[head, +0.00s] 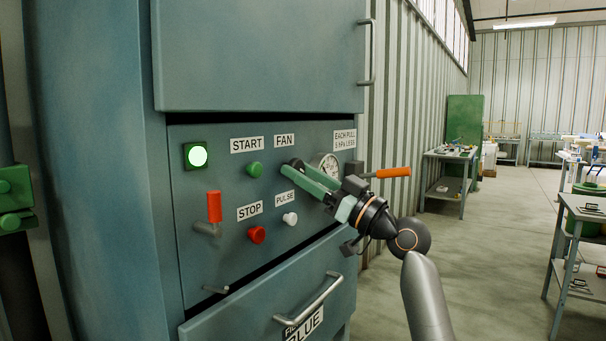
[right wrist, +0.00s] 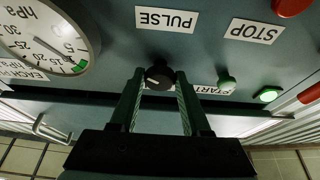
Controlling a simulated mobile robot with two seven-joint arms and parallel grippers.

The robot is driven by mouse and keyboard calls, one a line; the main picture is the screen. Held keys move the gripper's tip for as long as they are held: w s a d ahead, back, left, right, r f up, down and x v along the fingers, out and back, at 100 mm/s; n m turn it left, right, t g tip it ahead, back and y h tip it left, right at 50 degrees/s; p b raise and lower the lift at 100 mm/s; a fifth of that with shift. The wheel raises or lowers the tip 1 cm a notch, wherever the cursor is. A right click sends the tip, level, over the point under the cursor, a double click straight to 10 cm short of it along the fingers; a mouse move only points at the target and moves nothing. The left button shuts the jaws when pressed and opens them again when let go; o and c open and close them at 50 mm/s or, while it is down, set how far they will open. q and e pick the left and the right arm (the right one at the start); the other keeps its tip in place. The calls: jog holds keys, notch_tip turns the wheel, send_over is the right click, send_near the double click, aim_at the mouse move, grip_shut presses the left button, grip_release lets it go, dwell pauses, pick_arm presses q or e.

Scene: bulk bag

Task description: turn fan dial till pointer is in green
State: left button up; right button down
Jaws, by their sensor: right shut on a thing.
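The fan dial (right wrist: 158,76) is a small black knob with a light mark, on the blue-grey panel (right wrist: 215,60). My right gripper (head: 290,167) is shut on it, with a green finger on each side; the fingers also show in the right wrist view (right wrist: 158,85). In the head view the fingers hide the dial under the FAN label (head: 284,141). The round white gauge (right wrist: 40,38) has a dark pointer and a short green band (right wrist: 79,67) near its low numbers. The pointer slants toward that end; I cannot tell whether it is in the green. In the head view my gripper partly covers the gauge (head: 326,164).
Near the dial are a green start button (head: 254,169), a red stop button (head: 256,235), a white pulse button (head: 290,218) and a lit green lamp (head: 196,156). A red-handled lever (head: 214,207) sticks out left. An orange handle (head: 392,172) is right of my gripper.

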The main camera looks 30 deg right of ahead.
jog(key=shift+r+m+h+p, duration=0.15)
jog(key=shift+m+h+p, duration=0.25)
jog(key=shift+m+p, duration=0.4)
jog(key=shift+a+m+p, duration=0.1)
jog(key=shift+m+p, duration=0.25)
jog(key=shift+m, duration=0.05)
jog(key=shift+m+t+h, duration=0.3)
jog(key=shift+p, duration=0.3)
jog(key=shift+c, duration=1.9)
grip_release()
jog(key=shift+m, duration=0.3)
pick_arm(q)
jog(key=shift+s+a+r, duration=0.4)
jog(key=shift+a+r, duration=0.3)
pick_arm(e)
jog(key=shift+s+f, duration=0.1)
jog(key=shift+f, duration=0.1)
